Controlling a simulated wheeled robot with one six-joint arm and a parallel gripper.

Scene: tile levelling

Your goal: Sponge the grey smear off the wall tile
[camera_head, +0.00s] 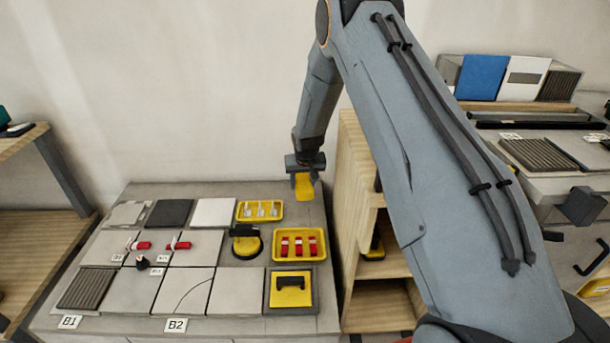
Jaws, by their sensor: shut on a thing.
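My gripper (304,170) points down above the back right corner of the tile bench. It is shut on a yellow block, the sponge (305,188), which hangs below the jaws. It appears clear of the bench top, though the exact gap is hard to judge. The white wall tile (515,92) leans at the upper right, between a blue tile and a dark ribbed tile. A grey smear (525,78) lies across its upper middle. My gripper is far to the left of this tile, with my arm between them in the picture.
The bench (230,328) carries floor tiles, a yellow tray of white clips (260,210), a yellow tray of red wedges (299,245) and a black-and-yellow tool (245,242). A wooden shelf (352,180) stands beside it. A blue tile (481,77) adjoins the white one.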

